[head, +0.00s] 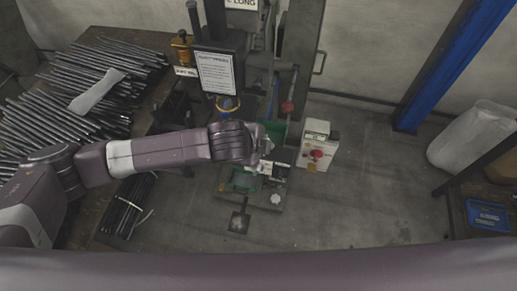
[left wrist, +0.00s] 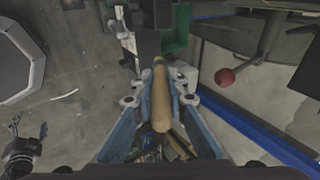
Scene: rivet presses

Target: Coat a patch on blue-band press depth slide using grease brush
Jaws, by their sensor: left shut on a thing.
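My left gripper (head: 265,150) reaches in from the left, in front of the press (head: 222,45) with the white notice. In the left wrist view its blue-padded fingers (left wrist: 160,101) are closed around a light wooden handle, which appears to be the grease brush (left wrist: 160,90). The bristles cannot be made out. In the head view the brush is hidden or too small to tell. Below the press head is a yellow ring with some blue (head: 228,104). Green and grey press parts (head: 243,180) lie below my gripper; which part is the depth slide cannot be told. My right gripper is not in view.
A table at left holds many dark rods (head: 50,115) and a pale tool-like piece (head: 97,90). A blue post (head: 440,60) and a blue tray (head: 487,216) are farther right. Open floor lies between.

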